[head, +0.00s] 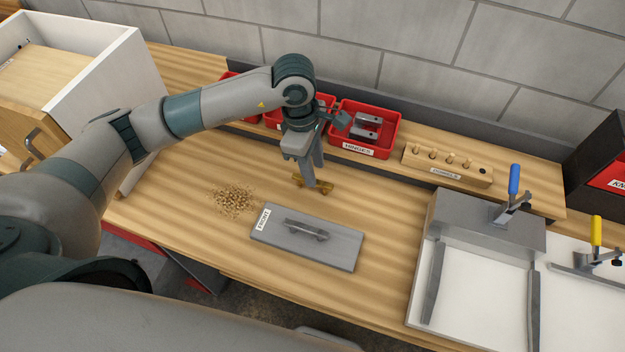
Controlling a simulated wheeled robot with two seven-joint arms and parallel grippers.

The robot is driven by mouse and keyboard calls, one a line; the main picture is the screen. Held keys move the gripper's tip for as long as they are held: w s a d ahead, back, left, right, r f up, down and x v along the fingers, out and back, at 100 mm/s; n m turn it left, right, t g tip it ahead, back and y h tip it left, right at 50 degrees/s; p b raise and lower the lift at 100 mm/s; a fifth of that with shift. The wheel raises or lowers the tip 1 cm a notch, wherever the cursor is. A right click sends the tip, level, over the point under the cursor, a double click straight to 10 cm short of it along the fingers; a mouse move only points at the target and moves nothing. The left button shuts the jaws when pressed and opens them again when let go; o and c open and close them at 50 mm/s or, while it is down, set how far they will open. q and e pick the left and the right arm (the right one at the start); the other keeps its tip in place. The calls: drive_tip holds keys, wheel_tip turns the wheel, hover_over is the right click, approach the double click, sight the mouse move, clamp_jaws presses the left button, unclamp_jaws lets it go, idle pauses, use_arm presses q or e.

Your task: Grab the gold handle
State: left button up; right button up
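The gold handle (325,188) lies on the wooden bench top, just behind a grey board. My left gripper (309,183) points down over it from behind, with its fingertips at the handle. The fingers hide the handle's middle, and both its ends show. I cannot tell whether the fingers are closed on it or only beside it. The handle looks level and at bench height. The grey board (340,252) has a label reading FRONT at its left end and a dark grey handle (307,229) on top. My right gripper is not in view.
Wood shavings (232,201) lie left of the board. Red bins, one with hinges (365,128), and a dowel block (447,165) stand behind. A grey fixture (485,222) with a blue-handled clamp is at right. A white drawer cabinet (120,80) stands at left.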

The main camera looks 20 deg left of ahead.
use_arm(q)
drive_tip(key=shift+s+a+f+p, duration=0.15)
drive_tip(key=shift+f+p, duration=0.3)
drive_tip(key=shift+p, duration=0.15)
wheel_tip(320, 180, down, 4)
drive_tip(key=shift+s+r+p, duration=0.1)
drive_tip(key=shift+r+p, duration=0.1)
drive_tip(key=shift+p, duration=0.9)
drive_tip(key=shift+f, duration=0.25)
clamp_jaws()
